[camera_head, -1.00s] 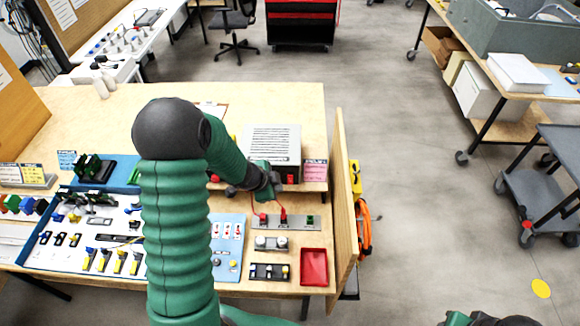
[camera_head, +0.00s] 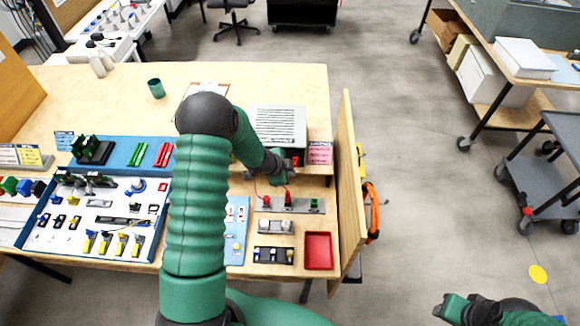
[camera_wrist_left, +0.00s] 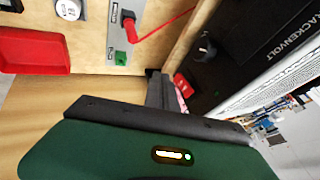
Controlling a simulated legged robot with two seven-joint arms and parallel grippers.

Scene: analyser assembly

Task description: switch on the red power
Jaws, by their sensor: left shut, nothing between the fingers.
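The power supply (camera_head: 280,124), a grey box with a vented top and dark front, stands on a shelf at the right of the bench. In the left wrist view, its black front panel (camera_wrist_left: 245,62) shows a dark knob and a red switch (camera_wrist_left: 181,84). My left gripper (camera_head: 283,176) is shut and empty in front of the box. In the left wrist view, its dark fingers (camera_wrist_left: 160,90) are close beside the red switch; I cannot tell whether they touch. My right gripper (camera_head: 452,306) is at the bottom right, away from the bench; its jaws are unclear.
Below the shelf sit a terminal strip (camera_head: 303,206) with red plugs and wires, and a red tray (camera_head: 318,252). An upright wooden panel (camera_head: 346,185) closes the bench's right side. A green cup (camera_head: 156,88) stands behind my left arm.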

